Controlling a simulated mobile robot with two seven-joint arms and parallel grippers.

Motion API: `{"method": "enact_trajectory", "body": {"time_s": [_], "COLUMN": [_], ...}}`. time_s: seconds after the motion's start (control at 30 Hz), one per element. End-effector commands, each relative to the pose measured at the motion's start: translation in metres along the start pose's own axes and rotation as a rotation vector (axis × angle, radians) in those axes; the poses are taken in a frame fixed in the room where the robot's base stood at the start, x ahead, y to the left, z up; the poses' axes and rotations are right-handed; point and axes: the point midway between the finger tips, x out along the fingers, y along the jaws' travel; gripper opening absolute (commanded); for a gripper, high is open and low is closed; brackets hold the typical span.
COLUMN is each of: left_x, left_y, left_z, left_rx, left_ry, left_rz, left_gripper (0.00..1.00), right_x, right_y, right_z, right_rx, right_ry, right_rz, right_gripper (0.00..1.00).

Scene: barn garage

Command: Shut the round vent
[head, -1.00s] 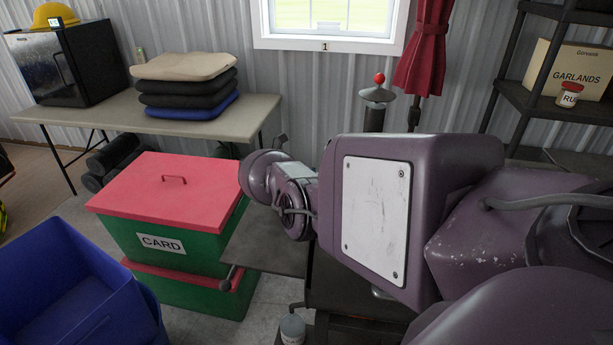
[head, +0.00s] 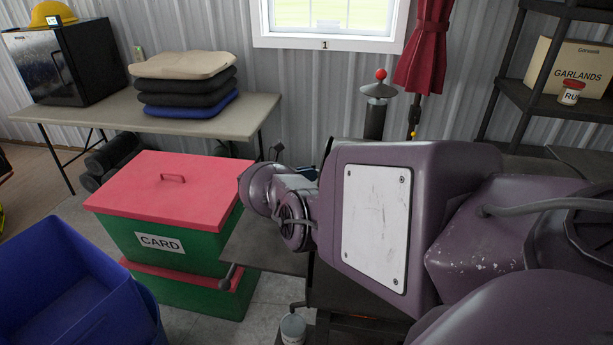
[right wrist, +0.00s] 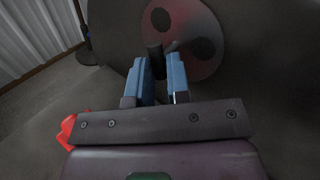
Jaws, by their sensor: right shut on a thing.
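The round vent (right wrist: 188,28) shows in the right wrist view as a dull reddish disc with dark round spots, on a large dark grey body (right wrist: 262,60). A short dark knob (right wrist: 155,58) stands out at its lower left edge. My right gripper (right wrist: 159,66) has its two blue fingers on either side of this knob and is shut on it. In the head view my right gripper (head: 316,170) shows only as bits of blue beyond my purple wrist, and my arm hides the vent. My left gripper is not in view.
A dark grey side shelf (head: 262,250) lies below my wrist. A red-lidded green box (head: 165,185) and a blue bin (head: 70,290) stand at left. A folding table (head: 235,110) holds cushions. A capped pipe (head: 375,115) with a red ball rises behind my arm.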

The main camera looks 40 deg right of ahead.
Motion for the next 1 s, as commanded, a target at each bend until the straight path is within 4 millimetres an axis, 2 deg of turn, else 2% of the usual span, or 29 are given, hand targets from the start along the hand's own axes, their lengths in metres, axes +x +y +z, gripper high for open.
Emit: {"method": "enact_trajectory", "body": {"time_s": [0.3,0.87,0.9,1.0], "left_x": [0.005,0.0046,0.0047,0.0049], "left_y": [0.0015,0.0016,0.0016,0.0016], "left_z": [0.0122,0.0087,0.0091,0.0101], "left_rx": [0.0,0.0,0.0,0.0], "left_ry": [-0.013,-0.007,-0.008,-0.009], "left_rz": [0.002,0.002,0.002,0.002], "left_gripper": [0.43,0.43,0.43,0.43], "right_x": [0.0002,0.0002,0.0002,0.0003], "right_y": [0.0025,0.0022,0.0022,0.0021], "right_z": [-0.0028,-0.0006,-0.0006,-0.0006], "right_rx": [0.121,0.157,0.157,0.157], "right_ry": [-0.084,-0.106,-0.106,-0.106], "right_rz": [-0.017,-0.023,-0.023,-0.024], "right_gripper": [0.0,0.0,0.18,0.34]}}
